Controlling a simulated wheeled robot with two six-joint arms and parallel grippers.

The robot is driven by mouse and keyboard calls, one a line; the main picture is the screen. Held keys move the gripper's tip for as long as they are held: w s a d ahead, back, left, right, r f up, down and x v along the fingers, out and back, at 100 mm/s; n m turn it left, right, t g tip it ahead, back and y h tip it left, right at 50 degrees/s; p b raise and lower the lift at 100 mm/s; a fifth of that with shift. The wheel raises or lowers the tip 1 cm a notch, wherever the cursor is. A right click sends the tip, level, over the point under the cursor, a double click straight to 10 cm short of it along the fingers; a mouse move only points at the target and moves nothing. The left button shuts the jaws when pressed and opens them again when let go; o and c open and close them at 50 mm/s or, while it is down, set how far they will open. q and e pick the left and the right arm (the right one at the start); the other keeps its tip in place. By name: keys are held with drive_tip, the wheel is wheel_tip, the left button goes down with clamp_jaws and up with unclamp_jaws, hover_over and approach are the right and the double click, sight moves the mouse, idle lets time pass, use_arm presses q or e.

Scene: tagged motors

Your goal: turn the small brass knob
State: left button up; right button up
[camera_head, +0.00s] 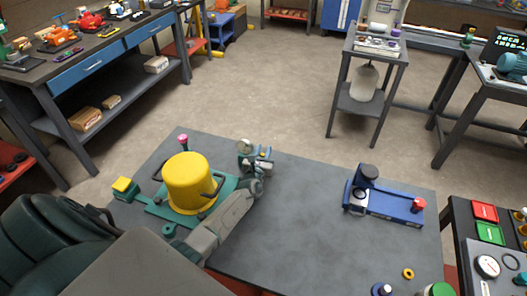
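A yellow cylindrical motor housing (190,182) stands on a green base (160,208) at the left of the grey table. A pink knob (183,139) rises behind it and a yellow block (123,186) sits at its left end. My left gripper (264,160) is just right of the housing, near the table's back edge. A small grey rounded part (244,146) is beside it. I cannot tell whether its fingers are open or touching anything. No brass knob can be made out for certain; a tiny yellowish spot shows by the fingers. My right gripper is not in view.
On the grey table (300,235), a blue fixture (390,205) with a dark knob and red cap stands at the right. A yellow ring (408,273) lies near the front right. The table's middle is clear. A side bench (462,225) stands beyond its right edge.

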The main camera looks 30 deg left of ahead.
use_arm(q)
drive_tip(key=v, duration=0.9)
drive_tip(key=shift+s+d, duration=0.15)
drive_tip(key=shift+s, duration=0.2)
drive_tip(key=shift+s+d, duration=0.2)
drive_tip(key=shift+s, duration=0.3)
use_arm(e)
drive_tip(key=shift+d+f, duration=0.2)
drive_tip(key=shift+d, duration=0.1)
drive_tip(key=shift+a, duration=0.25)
use_arm(q)
drive_tip(key=shift+s+f, duration=0.1)
